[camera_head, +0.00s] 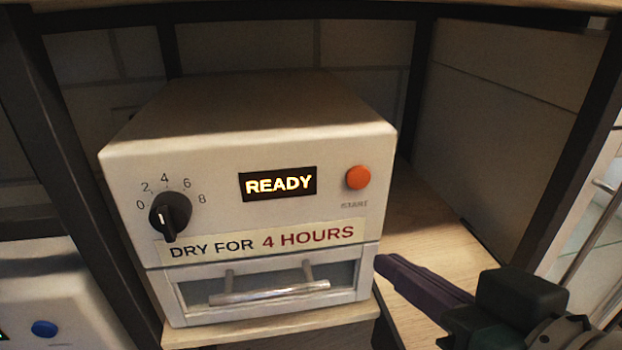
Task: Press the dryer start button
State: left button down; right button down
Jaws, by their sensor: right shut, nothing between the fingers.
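The dryer (250,110) is a white box on a wooden shelf, with its front facing me. Its orange-red start button (358,178) is at the upper right of the front, above a faint START label. A lit display (278,184) reads READY. A label says DRY FOR 4 HOURS. My right gripper (384,264) is shut and empty, its dark purple fingers below and slightly right of the button, apart from it. My left gripper is not in view.
The dryer's lower drawer (270,290) is shut and has a metal bar handle. The wooden shelf (425,225) is bare to the right of the dryer. Dark frame posts and a side panel (500,130) bound the space. Another white device with a blue button (44,328) is at lower left.

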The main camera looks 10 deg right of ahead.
aim_at(358, 178)
jog(key=s+r+m+t+b, duration=0.1)
jog(key=m+t+b, duration=0.1)
jog(key=t+b, duration=0.1)
jog(key=s+a+r+m+t+b, duration=0.1)
jog(key=m+t+b, duration=0.1)
jog(key=t+b, duration=0.2)
jog(key=s+r+m+t+b, duration=0.1)
jog(key=s+t+b, duration=0.1)
jog(key=t, duration=0.4)
jog(key=shift+a+m+t+b, duration=0.3)
jog(key=shift+m+b, duration=0.1)
jog(key=shift+b, duration=0.35)
jog(key=shift+w+b, duration=1.65)
jog(key=shift+w, duration=2.75)
